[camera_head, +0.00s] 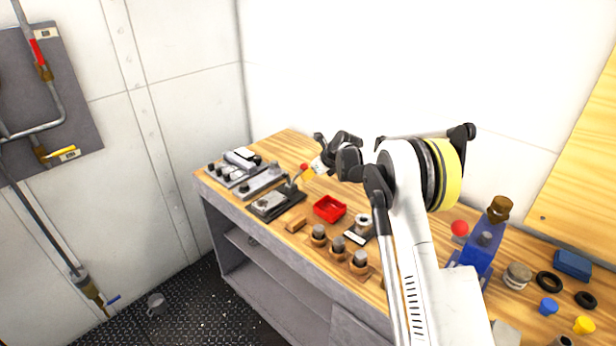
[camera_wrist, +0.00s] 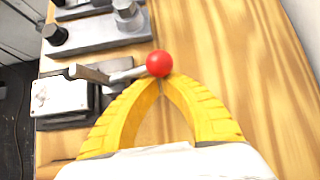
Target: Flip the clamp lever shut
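The toggle clamp (camera_head: 272,203) sits on a dark plate near the bench's front edge in the head view. Its lever, tipped by a red ball knob (camera_head: 304,167), stands raised and leans to the right. In the wrist view the red knob (camera_wrist: 159,64) is right at the fingertips, with the grey lever (camera_wrist: 105,74) running left from it to the clamp's base (camera_wrist: 62,95). My gripper (camera_wrist: 161,84) has its yellow fingers shut with the tips together. The knob is just beyond the tips, not between them; whether they touch I cannot tell.
Grey fixtures (camera_head: 240,168) stand left of and behind the clamp. A wooden block (camera_head: 295,223), a red tray (camera_head: 329,208) and several round-topped pegs lie to the right. A blue device (camera_head: 480,248) stands farther right. Bare wood lies behind the clamp.

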